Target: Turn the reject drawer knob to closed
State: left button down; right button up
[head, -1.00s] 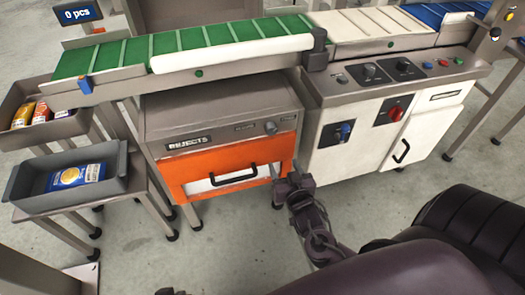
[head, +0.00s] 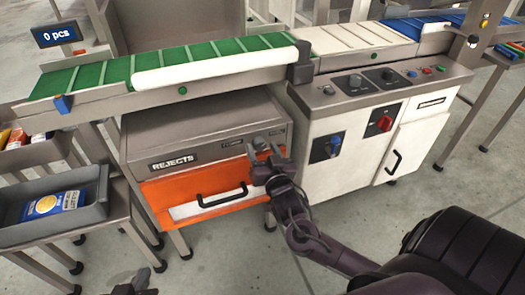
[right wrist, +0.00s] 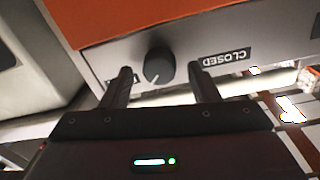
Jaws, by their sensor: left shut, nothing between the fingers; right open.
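The reject drawer knob (right wrist: 158,66) is a round dark knob on the grey panel, with a pale pointer line toward the lower left in the right wrist view. The CLOSED label (right wrist: 224,60) reads upside down to its right; a label to its left is partly hidden by a finger. My right gripper (right wrist: 160,80) is open, its fingers on either side of the knob with gaps, not gripping it. In the head view it is in front of the REJECTS unit (head: 190,130), partly covering the knob. My left gripper (head: 133,283) is shut and empty at the bottom edge.
The orange drawer front (head: 165,193) with its black handle (head: 222,197) is below the panel. The green conveyor (head: 105,75) runs above. A control cabinet (head: 305,153) stands right of it. A grey tray (head: 92,208) with a yellow-blue pack is at left.

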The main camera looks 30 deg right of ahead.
pick_arm(q)
jog(key=shift+w+r, duration=0.25)
jog(key=shift+r, duration=0.15)
pick_arm(e)
jog(key=shift+w+d, duration=0.1)
jog(key=shift+w, duration=0.15)
